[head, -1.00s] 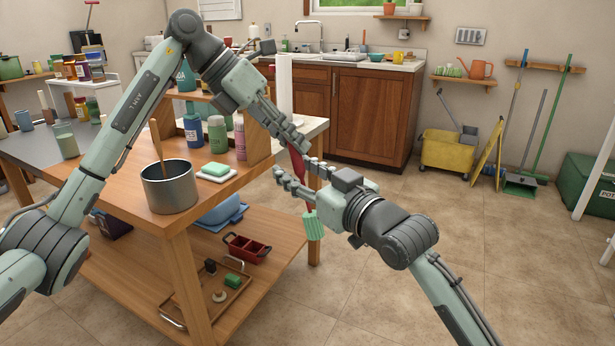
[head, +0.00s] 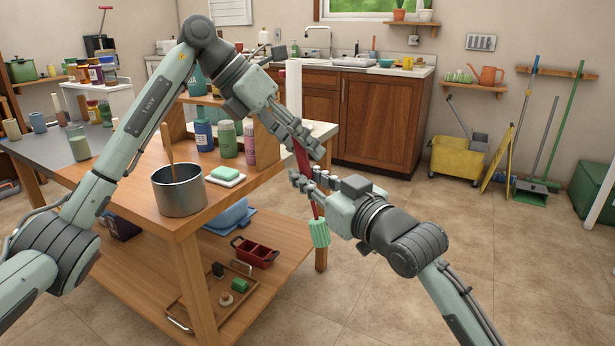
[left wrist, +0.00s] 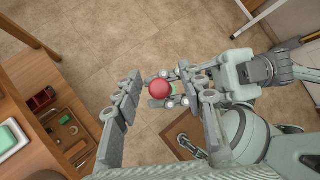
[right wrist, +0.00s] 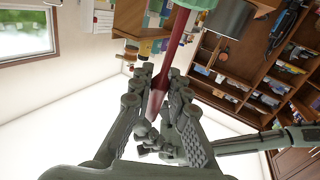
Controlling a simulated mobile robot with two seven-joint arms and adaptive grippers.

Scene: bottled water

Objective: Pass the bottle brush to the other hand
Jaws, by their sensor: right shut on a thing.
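The bottle brush has a red handle (head: 302,155) and a pale green bristle head (head: 319,232) hanging low. My right gripper (head: 306,182) is shut on the red handle above the bristles. My left gripper (head: 310,148) is open around the upper handle. In the left wrist view the round red handle end (left wrist: 159,88) shows between the widely parted left fingers, with clear gaps on both sides. In the right wrist view the handle (right wrist: 172,55) runs between the right fingers, and the green head (right wrist: 196,4) is cut off at the top edge.
A wooden workbench (head: 105,195) stands at left, holding a metal pot (head: 180,190), a sponge on a dish (head: 227,175) and several bottles. Its lower shelf holds a red caddy (head: 255,252) and a tray.

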